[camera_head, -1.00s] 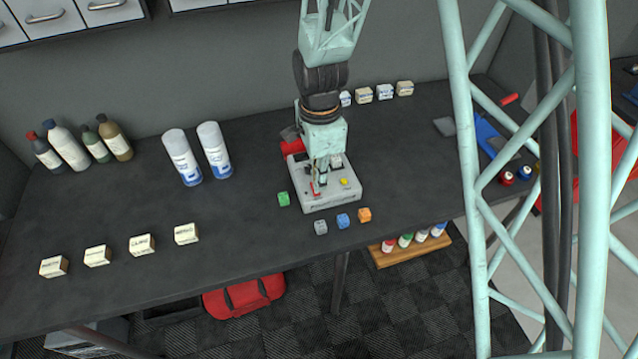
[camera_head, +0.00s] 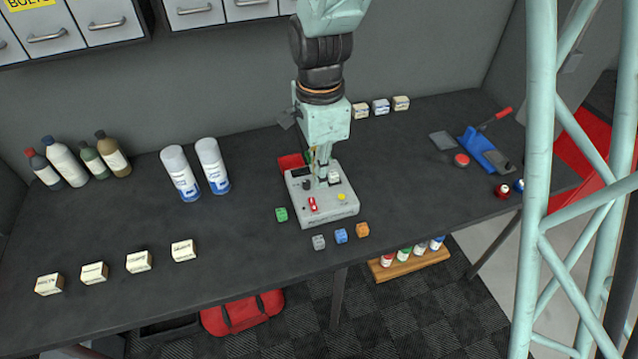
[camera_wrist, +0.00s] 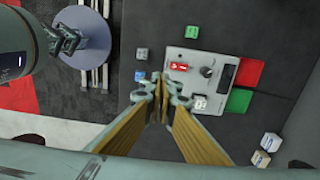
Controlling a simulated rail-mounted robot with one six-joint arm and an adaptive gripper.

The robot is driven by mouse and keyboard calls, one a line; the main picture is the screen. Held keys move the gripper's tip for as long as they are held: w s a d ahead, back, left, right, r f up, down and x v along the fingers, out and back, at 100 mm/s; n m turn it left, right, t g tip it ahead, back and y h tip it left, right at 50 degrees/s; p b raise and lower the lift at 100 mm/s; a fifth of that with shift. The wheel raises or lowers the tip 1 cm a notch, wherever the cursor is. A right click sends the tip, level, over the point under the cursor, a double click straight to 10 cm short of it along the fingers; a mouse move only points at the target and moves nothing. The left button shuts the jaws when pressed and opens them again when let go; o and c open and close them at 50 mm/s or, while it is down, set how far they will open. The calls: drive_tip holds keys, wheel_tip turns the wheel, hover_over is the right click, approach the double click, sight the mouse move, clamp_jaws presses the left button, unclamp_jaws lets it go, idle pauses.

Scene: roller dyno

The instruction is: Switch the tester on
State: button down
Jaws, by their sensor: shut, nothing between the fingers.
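The tester (camera_head: 347,209) is a pale grey box on the dark bench. Its top carries a red switch (camera_head: 313,204), a black knob (camera_head: 306,185), a yellow button (camera_head: 341,197) and a white part (camera_head: 334,177). My gripper (camera_head: 322,182) is shut and empty, pointing down over the back half of the tester, behind the red switch. In the wrist view, the shut fingertips (camera_wrist: 161,88) show beside the tester (camera_wrist: 218,85), with the red switch (camera_wrist: 178,66) clear of them. I cannot tell whether the fingertips touch the panel or which way the switch is set.
Small green (camera_head: 281,214), grey (camera_head: 319,242), blue (camera_head: 341,236) and orange (camera_head: 362,230) cubes lie around the tester's left and front. Two white spray cans (camera_head: 212,166) stand to the left. A red pad (camera_head: 291,162) lies behind the tester.

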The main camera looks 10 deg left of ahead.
drive_tip(key=shift+s+r, duration=0.15)
drive_tip(key=shift+r, duration=0.85)
drive_tip(key=shift+d, duration=0.2)
